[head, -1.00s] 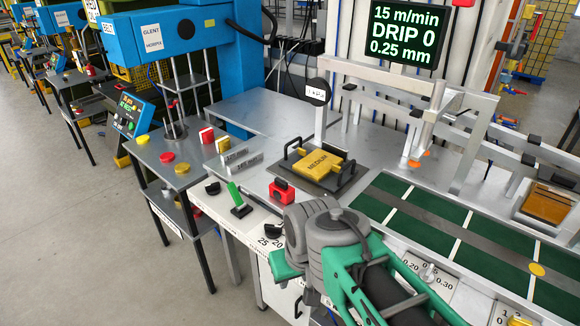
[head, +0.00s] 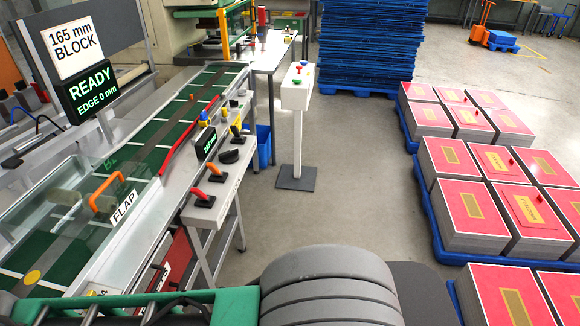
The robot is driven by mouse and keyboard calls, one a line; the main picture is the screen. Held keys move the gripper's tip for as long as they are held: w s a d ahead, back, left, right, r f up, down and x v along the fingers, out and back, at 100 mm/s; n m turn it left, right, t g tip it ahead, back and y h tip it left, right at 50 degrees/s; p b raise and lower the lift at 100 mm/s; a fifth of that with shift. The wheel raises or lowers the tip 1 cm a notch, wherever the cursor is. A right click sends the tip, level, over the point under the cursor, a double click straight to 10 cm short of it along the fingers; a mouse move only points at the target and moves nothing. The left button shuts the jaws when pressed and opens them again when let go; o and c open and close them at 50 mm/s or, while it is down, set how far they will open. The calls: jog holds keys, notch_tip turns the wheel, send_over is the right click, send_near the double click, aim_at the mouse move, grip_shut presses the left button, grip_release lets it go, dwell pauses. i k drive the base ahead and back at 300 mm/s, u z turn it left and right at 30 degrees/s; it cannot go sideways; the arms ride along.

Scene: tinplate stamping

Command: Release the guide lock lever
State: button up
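Several small levers stand on a pale side shelf along the conveyor, and I cannot tell by a label which one is the guide lock lever. A red-handled lever (head: 202,195) is nearest, with an orange-handled lever (head: 217,173) just beyond it. Farther along are a black half-round knob (head: 229,156) and a yellow-and-black lever (head: 238,132). A long red guide rail (head: 188,135) runs along the green conveyor belt (head: 150,133). My arm crosses the bottom of the head view. My gripper is out of the picture.
A clear cover with an orange handle (head: 104,190) and a FLAP label (head: 123,206) is at left. A sign (head: 90,88) reads READY, EDGE 0 mm. A button pedestal (head: 297,90) stands beyond. Red-topped stacks (head: 465,205) fill the right; bare floor lies between.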

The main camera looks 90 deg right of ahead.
aim_at(211, 167)
jog(key=z, duration=2.45)
jog(key=k, duration=0.5)
jog(key=z, duration=0.95)
jog(key=i, duration=1.5)
jog(key=u, duration=3.85)
